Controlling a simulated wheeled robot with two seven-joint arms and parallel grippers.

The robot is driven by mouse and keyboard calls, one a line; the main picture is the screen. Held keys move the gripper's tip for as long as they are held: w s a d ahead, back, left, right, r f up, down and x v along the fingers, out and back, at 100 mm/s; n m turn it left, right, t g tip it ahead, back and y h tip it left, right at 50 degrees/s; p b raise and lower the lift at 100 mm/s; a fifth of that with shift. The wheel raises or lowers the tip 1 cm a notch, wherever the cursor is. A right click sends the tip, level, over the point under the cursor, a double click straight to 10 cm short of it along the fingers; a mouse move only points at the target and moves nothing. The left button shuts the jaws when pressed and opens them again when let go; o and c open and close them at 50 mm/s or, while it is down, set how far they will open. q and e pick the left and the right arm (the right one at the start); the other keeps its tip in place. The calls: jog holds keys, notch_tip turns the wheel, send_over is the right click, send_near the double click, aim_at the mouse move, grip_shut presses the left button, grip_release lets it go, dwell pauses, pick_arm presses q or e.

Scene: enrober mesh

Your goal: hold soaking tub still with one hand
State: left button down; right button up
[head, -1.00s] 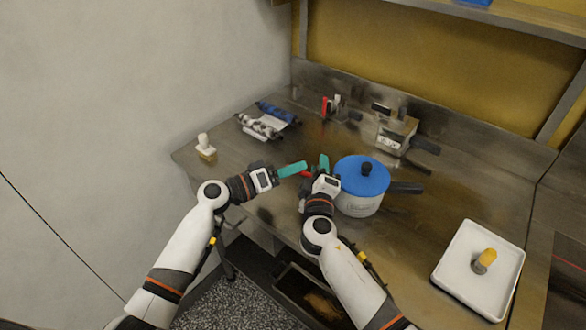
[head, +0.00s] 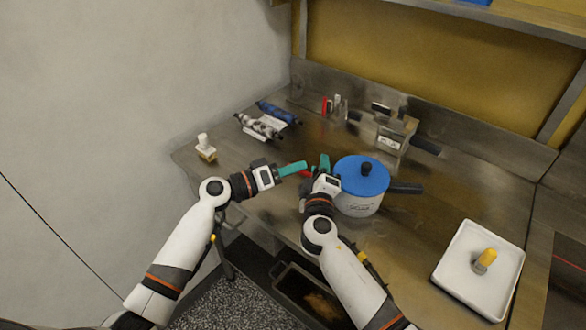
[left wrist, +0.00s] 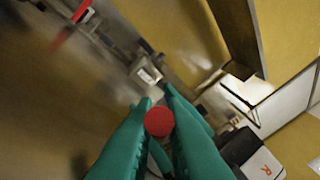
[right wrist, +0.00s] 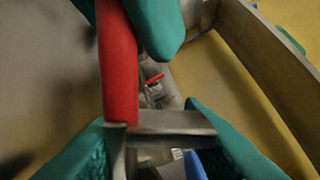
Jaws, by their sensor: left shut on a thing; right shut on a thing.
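The soaking tub looks to be the white pot (head: 357,205) with dark lettering, a blue lid (head: 362,182) and a dark handle to its right. It stands upright on the steel bench. My right gripper (head: 324,165) is just left of the tub; I cannot tell whether its wrist touches it. A red-handled tool (right wrist: 119,70) with a flat metal part (right wrist: 172,123) is between my two grippers. My right gripper (right wrist: 155,125) is shut on it near the metal part. My left gripper (head: 303,168) is shut on its red handle, whose round end shows in the left wrist view (left wrist: 159,122).
A white tray (head: 447,275) with a yellow-topped item (head: 486,259) is at the right. Rollers (head: 258,127) and a small white-knobbed block (head: 206,148) lie at the left. A metal box (head: 393,137) and upright tools (head: 335,106) stand at the back.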

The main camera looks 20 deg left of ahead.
aim_at(305, 172)
pick_arm(q)
jog(key=shift+d+r+m+g+y, duration=0.4)
jog(key=shift+d+r+m+g, duration=0.2)
jog(key=shift+r, duration=0.2)
jog(key=shift+d+r+m+g+y, duration=0.6)
jog(key=shift+d+r+g+y, duration=0.1)
jog(key=shift+d+r+y, duration=0.45)
jog(key=shift+w, duration=0.1)
jog(key=c, duration=1.5)
grip_release()
jog(key=shift+a+y, duration=0.15)
jog(key=shift+y, duration=0.1)
jog(key=shift+a+f, duration=0.2)
jog(key=v, duration=0.8)
jog(key=shift+r, duration=0.1)
